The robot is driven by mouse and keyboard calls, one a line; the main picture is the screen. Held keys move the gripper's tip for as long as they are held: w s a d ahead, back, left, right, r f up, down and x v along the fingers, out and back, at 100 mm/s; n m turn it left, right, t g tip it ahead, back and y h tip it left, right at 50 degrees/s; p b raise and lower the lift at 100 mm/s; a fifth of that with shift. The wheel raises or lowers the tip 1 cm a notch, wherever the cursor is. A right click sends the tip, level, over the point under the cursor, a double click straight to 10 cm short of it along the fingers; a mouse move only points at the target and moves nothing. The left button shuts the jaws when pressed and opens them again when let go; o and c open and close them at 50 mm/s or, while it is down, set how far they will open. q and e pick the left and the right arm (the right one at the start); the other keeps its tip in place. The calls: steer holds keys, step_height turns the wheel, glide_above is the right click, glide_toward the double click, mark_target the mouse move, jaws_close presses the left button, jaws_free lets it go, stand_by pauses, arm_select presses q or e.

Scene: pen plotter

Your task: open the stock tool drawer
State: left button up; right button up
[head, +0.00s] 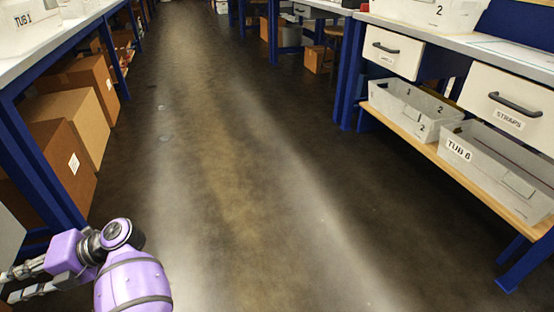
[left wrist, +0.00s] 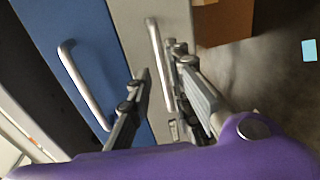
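My left gripper (head: 22,282) is at the lower left of the head view, with its two fingers spread apart. In the left wrist view its fingers (left wrist: 158,100) point at a grey front with a long metal handle (left wrist: 154,50). The handle's lower part appears between the fingers; I cannot tell whether they touch it. A blue front with a similar metal handle (left wrist: 80,85) is beside it. No label is readable on either front, so I cannot tell which is the stock tool drawer. Both fronts appear shut. My right gripper is not in view.
At right, a bench has a shut drawer labelled STRAPS (head: 515,108) and another shut drawer (head: 393,53). A tub labelled TUB 6 (head: 500,165) is on the shelf below. Cardboard boxes (head: 70,115) stand under the left bench. The aisle floor (head: 235,170) is clear.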

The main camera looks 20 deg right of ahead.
arm_select(q)
steer(key=b+x, duration=0.2)
steer(key=x, duration=0.5)
steer(key=shift+s+a+f, duration=0.1)
steer(key=shift+a, duration=0.25)
steer(key=shift+c, duration=0.7)
jaws_close()
